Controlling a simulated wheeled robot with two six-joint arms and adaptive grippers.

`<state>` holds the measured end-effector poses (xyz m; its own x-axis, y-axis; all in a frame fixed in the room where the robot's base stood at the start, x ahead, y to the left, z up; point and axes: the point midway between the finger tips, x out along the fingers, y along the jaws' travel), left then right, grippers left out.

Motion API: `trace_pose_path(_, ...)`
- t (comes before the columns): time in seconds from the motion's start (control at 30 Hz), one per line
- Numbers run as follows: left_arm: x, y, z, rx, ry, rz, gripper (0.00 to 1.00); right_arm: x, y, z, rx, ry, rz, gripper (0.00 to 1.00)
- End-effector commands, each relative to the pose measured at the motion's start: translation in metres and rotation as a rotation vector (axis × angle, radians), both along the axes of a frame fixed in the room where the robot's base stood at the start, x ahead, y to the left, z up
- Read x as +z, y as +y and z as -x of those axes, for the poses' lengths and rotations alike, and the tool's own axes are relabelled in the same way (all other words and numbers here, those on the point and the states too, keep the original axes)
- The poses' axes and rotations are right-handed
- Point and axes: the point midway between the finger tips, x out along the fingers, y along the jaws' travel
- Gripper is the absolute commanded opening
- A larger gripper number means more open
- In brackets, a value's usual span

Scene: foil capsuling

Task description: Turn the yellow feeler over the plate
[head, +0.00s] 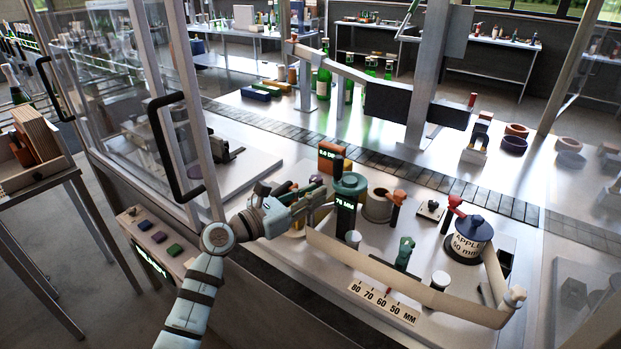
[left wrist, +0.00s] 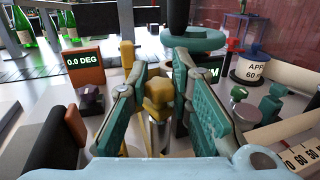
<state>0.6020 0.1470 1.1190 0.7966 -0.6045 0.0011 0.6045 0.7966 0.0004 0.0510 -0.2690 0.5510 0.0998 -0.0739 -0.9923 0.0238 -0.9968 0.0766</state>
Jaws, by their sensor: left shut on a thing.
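The yellow feeler (left wrist: 157,90) stands upright between the green-padded fingers of my left gripper (left wrist: 158,100) in the left wrist view. My left gripper (head: 312,207) is shut on its yellow head; in the head view the fingers hide most of it, and a bit of yellow shows below them. An orange display (left wrist: 84,60) beside it reads 0.0 DEG. A dark green round-topped post (head: 347,200) with a 76 MM display stands just right of the fingers. I cannot tell which surface the task calls the plate. My right gripper is not in view.
A pale band (head: 385,272) runs from near my gripper to a white roller (head: 514,297) and a labelled spool (head: 471,238). Red, orange and green knobs crowd the bench. A glass door with a black handle (head: 175,147) stands left of my arm. Green bottles (head: 323,78) stand behind.

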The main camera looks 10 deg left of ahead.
Motion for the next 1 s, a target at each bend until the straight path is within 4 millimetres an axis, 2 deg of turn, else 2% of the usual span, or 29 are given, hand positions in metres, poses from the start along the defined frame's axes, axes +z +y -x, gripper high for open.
trace_pose_path(0.03, 0.010, -0.001, 0.001, 0.036, 0.006, 0.002, 0.00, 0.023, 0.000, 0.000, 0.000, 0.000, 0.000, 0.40)
trace_pose_path(0.2, 0.009, -0.001, 0.001, 0.177, 0.006, 0.002, 0.00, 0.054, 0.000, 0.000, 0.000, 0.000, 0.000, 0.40)
trace_pose_path(0.3, 0.007, -0.001, 0.001, 0.251, 0.004, -0.001, 0.00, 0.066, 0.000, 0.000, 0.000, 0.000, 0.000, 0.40)
trace_pose_path(0.6, 0.003, 0.000, 0.000, 0.398, -0.001, 0.001, 0.00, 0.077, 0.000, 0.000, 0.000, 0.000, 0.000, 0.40)
trace_pose_path(1.0, 0.001, 0.001, -0.001, 0.439, -0.002, 0.000, 0.00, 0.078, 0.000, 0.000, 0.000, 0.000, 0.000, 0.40)
